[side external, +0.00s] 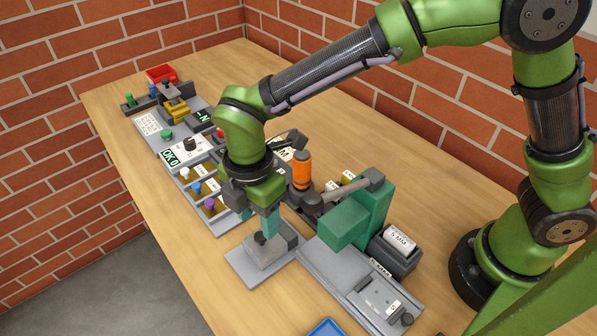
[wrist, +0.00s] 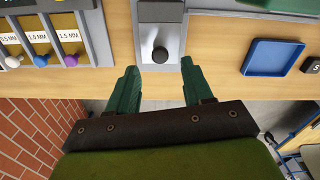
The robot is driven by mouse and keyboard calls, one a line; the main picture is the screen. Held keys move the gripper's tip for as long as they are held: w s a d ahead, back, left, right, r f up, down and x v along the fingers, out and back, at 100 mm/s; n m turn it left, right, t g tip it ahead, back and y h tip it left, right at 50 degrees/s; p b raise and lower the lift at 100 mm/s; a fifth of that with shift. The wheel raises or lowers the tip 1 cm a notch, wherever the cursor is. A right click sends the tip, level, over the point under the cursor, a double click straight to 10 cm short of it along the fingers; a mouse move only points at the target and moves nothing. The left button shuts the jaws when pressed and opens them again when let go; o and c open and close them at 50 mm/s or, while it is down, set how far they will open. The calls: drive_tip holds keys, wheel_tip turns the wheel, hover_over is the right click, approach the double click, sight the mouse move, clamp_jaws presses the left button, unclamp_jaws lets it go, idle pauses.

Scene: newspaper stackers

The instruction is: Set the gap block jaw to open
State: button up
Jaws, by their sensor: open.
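A grey block (side external: 264,250) with a dark round knob on top sits on a flat grey plate near the front edge of the table; I take it for the gap block, though no label on it is readable. In the wrist view the knob (wrist: 160,56) shows on the grey block (wrist: 160,12). My gripper (side external: 259,224) points down over this block. Its teal fingers are open and empty, and in the wrist view the knob lies between and slightly beyond the fingertips (wrist: 159,66). I cannot tell how far the jaw of the block is open.
A green clamp-like fixture (side external: 345,228) on a grey rail stands close to the right, with an orange cylinder (side external: 301,170) behind. White, blue and purple knobs (side external: 209,203) with MM labels are at left. A blue tray (wrist: 273,57) lies at the front edge. A red bin (side external: 161,74) is far back.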

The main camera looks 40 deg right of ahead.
sight(260, 235)
drive_tip(key=shift+f, duration=1.95)
clamp_jaws()
